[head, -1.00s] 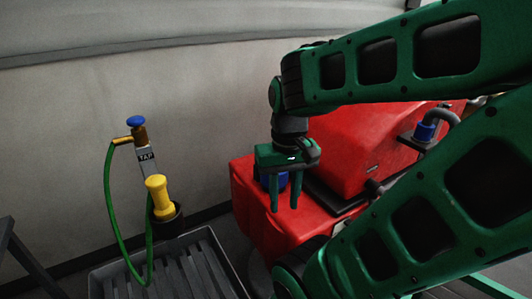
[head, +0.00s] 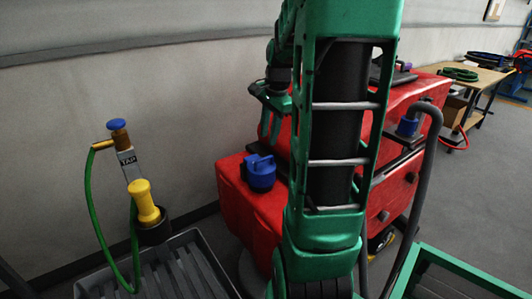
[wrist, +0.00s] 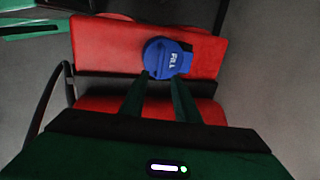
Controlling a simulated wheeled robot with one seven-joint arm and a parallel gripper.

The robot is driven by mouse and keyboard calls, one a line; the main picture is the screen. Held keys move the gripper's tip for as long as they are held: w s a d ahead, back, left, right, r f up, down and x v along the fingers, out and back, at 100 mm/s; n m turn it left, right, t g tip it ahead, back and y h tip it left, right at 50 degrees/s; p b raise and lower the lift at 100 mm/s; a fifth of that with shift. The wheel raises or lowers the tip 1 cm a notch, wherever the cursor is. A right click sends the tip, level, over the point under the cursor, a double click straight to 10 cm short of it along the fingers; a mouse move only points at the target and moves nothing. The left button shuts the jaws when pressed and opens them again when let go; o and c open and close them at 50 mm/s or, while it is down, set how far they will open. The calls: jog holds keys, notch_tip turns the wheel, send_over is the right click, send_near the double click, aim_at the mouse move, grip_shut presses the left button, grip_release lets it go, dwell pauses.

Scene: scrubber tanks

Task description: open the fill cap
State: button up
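The blue fill cap (head: 259,172) sits on the front top corner of the red scrubber tank (head: 230,190). It has a raised grip across its top. In the wrist view the cap (wrist: 160,52) carries the white word FILL and lies just beyond my fingertips. My gripper (head: 269,128) is above and behind the cap in the head view, partly hidden by my arm. In the wrist view my gripper (wrist: 160,80) is open, its two fingers apart with nothing between them. I cannot tell whether the cap is loosened.
A tap (head: 124,150) with a green hose (head: 88,215) and yellow nozzle (head: 144,203) stands left, above a grey slatted tray (head: 170,275). A grey hose with a blue collar (head: 408,127) is on the machine's right. A bench (head: 480,72) stands far right.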

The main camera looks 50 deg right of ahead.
aim_at(265, 158)
jog(key=f, duration=0.3)
jog(key=w+f, duration=0.1)
jog(key=f, duration=0.4)
jog(key=shift+w+d+f, duration=0.15)
jog(key=shift+w+f, duration=0.15)
jog(key=shift+f, duration=0.05)
